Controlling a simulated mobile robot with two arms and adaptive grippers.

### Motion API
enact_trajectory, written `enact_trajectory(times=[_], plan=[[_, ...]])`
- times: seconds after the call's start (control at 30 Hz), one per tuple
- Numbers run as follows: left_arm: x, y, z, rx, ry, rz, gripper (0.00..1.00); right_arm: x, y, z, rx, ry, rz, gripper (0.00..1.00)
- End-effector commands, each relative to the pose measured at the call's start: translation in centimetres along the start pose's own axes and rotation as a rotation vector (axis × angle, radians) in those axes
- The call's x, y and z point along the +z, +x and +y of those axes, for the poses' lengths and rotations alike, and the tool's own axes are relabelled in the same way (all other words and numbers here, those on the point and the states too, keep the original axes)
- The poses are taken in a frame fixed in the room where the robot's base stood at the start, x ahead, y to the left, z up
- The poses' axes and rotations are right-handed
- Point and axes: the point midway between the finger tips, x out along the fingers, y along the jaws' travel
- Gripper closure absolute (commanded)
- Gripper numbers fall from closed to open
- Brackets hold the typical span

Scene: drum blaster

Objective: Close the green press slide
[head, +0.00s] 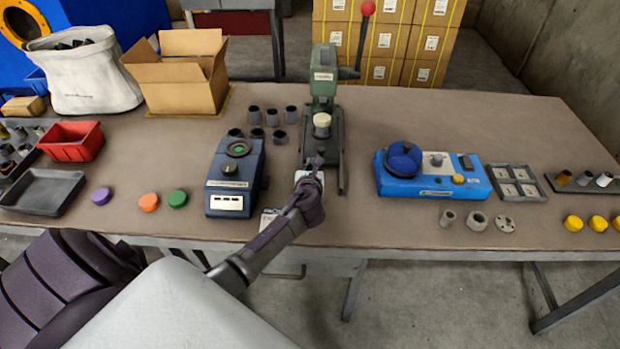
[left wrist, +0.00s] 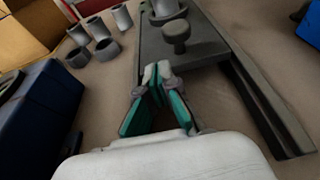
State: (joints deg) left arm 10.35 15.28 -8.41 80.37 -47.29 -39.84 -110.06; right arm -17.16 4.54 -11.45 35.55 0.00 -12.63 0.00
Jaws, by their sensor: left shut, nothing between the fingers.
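The green press (head: 323,75) stands at the middle of the table, with a lever topped by a red ball (head: 367,8). Its dark slide (head: 322,145) lies along the base in front of the column and bears a pale round cup (head: 322,120). The left wrist view shows the slide plate (left wrist: 200,48) with a round knob (left wrist: 176,33) near its front end. My left gripper (head: 318,163) is shut and empty at the slide's front end. Its fingertips (left wrist: 157,72) are close to the plate's front edge; I cannot tell whether they touch. My right gripper is out of view.
A blue device (head: 232,180) stands just left of the press, and several grey cups (head: 272,117) stand behind it. A bright blue machine (head: 435,180) is to the right. A rail (left wrist: 265,105) runs along the slide's right side.

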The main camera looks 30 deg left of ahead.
Motion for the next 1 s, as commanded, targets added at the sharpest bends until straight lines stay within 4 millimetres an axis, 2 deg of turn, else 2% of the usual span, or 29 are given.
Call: enact_trajectory(times=[0.1, 0.3, 1.0], plan=[[0.6, 1.9, 0.0, 0.001, 0.001, -0.002, 1.00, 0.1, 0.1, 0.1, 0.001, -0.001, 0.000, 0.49], [1.0, 3.5, 0.0, 0.000, -0.001, 0.001, 1.00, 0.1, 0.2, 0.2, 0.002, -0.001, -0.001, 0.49], [1.7, 3.9, 0.4, 0.000, 0.001, -0.007, 1.00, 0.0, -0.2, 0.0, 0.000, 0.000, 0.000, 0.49]])
